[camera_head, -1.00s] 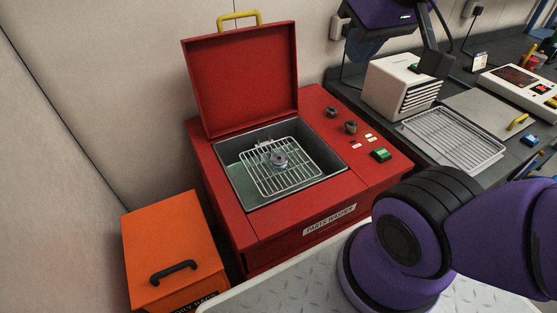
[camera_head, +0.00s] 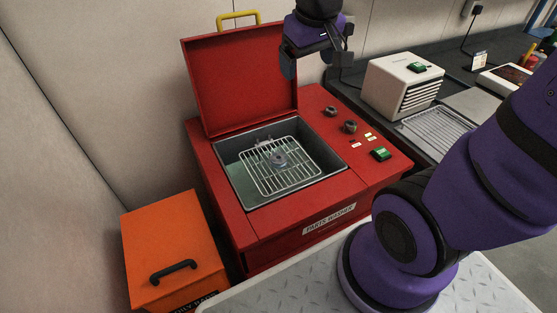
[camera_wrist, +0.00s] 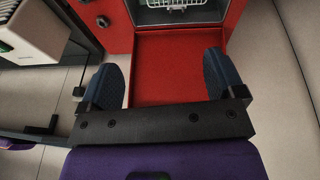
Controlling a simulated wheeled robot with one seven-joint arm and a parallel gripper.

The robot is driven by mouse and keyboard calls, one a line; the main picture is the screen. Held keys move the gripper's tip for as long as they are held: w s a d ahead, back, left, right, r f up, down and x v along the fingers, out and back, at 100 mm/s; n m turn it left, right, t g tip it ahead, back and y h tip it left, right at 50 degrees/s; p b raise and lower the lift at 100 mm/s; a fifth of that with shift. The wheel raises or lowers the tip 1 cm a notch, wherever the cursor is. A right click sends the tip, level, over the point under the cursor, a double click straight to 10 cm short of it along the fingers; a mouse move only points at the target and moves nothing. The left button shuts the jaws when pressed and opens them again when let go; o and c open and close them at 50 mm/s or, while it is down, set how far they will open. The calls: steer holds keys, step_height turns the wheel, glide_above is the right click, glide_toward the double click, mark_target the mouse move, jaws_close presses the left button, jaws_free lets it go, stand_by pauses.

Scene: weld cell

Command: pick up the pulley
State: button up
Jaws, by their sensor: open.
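The pulley (camera_head: 278,159) is a small grey round part with a hole in its middle. It lies on the wire rack (camera_head: 262,183) inside the open basin of the red parts washer (camera_head: 240,227). My gripper (camera_head: 317,66) is open and empty, high up in front of the right part of the raised red lid (camera_head: 235,85), well above the basin. In the wrist view my gripper (camera_wrist: 165,80) shows two blue fingers spread apart with the red lid (camera_wrist: 172,60) behind them. The pulley cannot be made out in the wrist view.
Two dark knobs (camera_head: 350,127) and a green switch (camera_head: 380,154) sit right of the basin. An orange box (camera_head: 170,245) stands at left. A white vented unit (camera_head: 400,88) and a wire tray (camera_head: 435,130) are on the right bench. The space over the basin is clear.

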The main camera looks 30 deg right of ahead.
steer(key=w+f+g, duration=0.1)
steer(key=w+f, duration=0.6)
steer(key=f, duration=0.4)
steer(key=n+g+y, duration=0.1)
steer(key=n+g, duration=0.1)
glide_above(278, 157)
step_height(278, 157, down, 13)
steer(key=f, duration=0.6)
steer(key=shift+a+f, duration=0.1)
steer(key=shift+a, duration=0.2)
steer(key=shift+d+f, duration=0.15)
steer(key=shift+f, duration=1.2)
steer(key=shift+d+f, duration=0.15)
steer(key=shift+f, duration=1.15)
steer(key=shift+c, duration=0.4)
steer(key=c, duration=1.3)
steer(key=shift+o, duration=0.2)
steer(key=shift+r, duration=0.2)
